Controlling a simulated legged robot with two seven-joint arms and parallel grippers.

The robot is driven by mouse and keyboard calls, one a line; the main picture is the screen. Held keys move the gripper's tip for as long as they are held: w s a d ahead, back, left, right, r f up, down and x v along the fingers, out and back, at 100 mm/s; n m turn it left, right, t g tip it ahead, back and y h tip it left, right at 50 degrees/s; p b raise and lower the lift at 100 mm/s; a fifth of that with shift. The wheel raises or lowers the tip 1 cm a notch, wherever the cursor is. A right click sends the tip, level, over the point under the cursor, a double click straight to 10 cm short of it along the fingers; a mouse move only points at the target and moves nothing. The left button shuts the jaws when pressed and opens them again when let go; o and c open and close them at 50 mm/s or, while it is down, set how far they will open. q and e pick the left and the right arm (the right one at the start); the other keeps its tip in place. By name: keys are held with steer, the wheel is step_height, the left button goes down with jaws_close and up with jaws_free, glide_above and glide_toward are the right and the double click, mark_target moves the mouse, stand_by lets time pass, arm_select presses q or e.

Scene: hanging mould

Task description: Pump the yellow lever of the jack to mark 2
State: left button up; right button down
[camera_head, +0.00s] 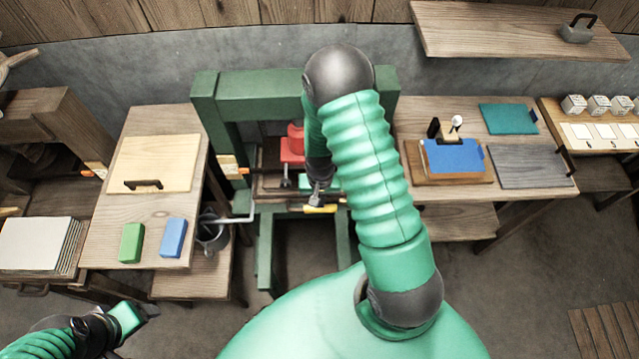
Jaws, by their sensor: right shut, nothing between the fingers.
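The jack stands inside a green press frame (205,97) at the middle back. Its yellow lever (324,208) shows as a short bar low in the frame opening. My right gripper (316,197) points down just above the lever and overlaps it in the picture; I cannot tell if they touch. It is shut with nothing between its fingers. A red block (292,146) sits in the press, partly behind my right arm. The jack's marks are too small or hidden to read. My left gripper (146,313) is low at the left, away from the press; its fingers are unclear.
A left table (150,205) holds a wooden board, a green block (132,243) and a blue block (173,238). A right table (420,205) holds a blue sheet (452,156) and boards. A grey bucket (211,232) stands beside the press. A pale bar (236,219) juts left from the press.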

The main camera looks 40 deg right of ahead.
step_height(320, 180, up, 5)
steer(key=p, duration=0.3)
steer(key=shift+f, duration=0.15)
steer(key=shift+s+f, duration=0.1)
step_height(320, 180, up, 6)
steer(key=p, duration=0.5)
steer(key=s+a+f+n+t+b, duration=0.1)
steer(key=a+n+b, duration=0.3)
steer(key=b, duration=0.7)
steer(key=s+a+f+n+t+b, duration=0.1)
steer(key=a+f+n+b, duration=0.3)
steer(key=a+b, duration=0.4)
steer(key=s+b, duration=0.1)
steer(key=b, duration=0.3)
steer(key=shift+a+t, duration=0.15)
steer(key=shift+t, duration=0.15)
